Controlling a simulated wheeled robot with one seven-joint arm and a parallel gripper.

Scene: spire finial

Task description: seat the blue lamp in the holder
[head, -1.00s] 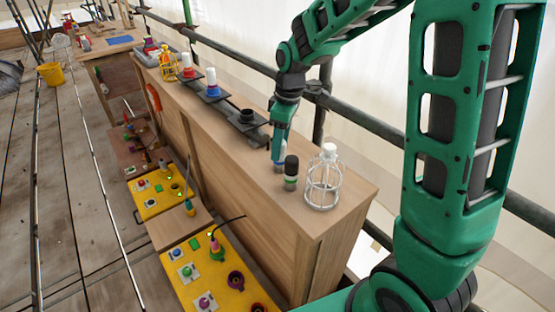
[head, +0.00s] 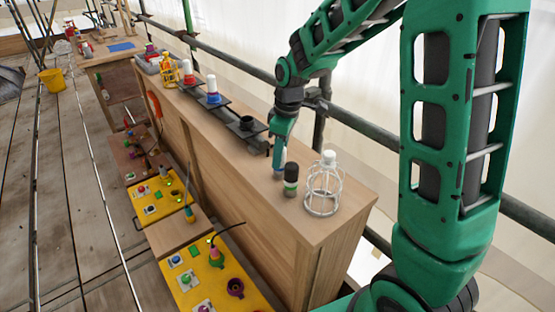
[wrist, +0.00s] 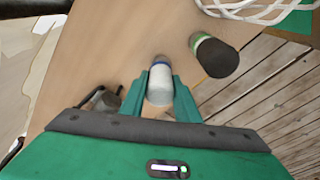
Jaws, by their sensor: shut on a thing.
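The blue lamp (wrist: 160,84), a pale cylinder with a blue band, is between my gripper's fingers in the wrist view. My gripper (wrist: 160,88) is shut on it. In the head view, my gripper (head: 280,162) points down over the bench top, and the lamp (head: 279,171) shows only in part below the fingers. I cannot tell whether its lower end touches the bench. A black holder (head: 247,124) with a round, empty-looking socket stands on a dark strip farther along the bench, up and left of my gripper.
A black cylinder with a green band (head: 291,180) stands close beside the lamp. A white wire cage (head: 324,190) is near the bench's near end. Red (head: 187,78) and blue (head: 212,87) pieces with white tops stand beyond the holder. A scaffold rail (head: 355,118) runs behind the bench.

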